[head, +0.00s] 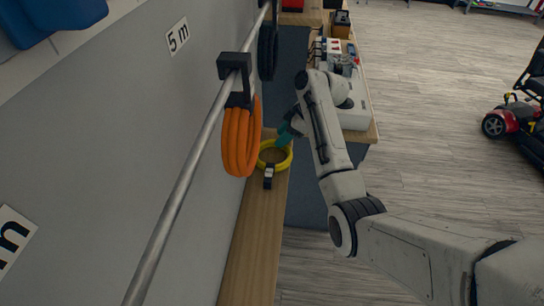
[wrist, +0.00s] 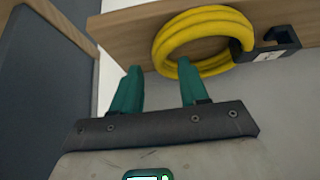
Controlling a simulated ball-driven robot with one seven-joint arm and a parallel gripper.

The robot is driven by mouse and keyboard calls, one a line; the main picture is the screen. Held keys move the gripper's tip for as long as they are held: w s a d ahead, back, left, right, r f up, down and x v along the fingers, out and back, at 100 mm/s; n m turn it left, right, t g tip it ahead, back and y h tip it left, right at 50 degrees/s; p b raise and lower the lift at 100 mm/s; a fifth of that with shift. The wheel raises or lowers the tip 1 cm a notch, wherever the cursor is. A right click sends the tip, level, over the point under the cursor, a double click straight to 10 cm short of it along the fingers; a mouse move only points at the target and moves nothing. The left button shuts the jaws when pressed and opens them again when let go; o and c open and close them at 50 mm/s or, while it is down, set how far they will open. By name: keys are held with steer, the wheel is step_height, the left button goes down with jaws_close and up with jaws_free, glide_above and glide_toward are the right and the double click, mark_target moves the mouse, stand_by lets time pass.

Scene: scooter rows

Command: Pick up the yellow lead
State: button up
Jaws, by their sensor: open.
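The yellow lead (head: 286,163) is a coiled ring lying on a narrow wooden shelf, with a black clip at its near side in the head view. The lead also shows in the wrist view (wrist: 160,50), at the top, with the black clip (wrist: 270,48) at its right. My gripper (head: 287,133) is at the far side of the coil in the head view. In the wrist view its two teal fingers (wrist: 156,85) are apart with nothing between them. The fingertips point toward the coil's lower left edge; I cannot tell whether they touch it.
An orange coiled lead (head: 240,140) hangs from a black hook on the metal rail (head: 180,190), left of the shelf (head: 256,225). A dark coil (head: 267,52) hangs further back. A workbench (head: 358,136) with devices stands behind my arm. The floor at right is open, with a red scooter (head: 510,120).

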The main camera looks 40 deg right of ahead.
steer(key=shift+x, duration=1.5)
jaws_close()
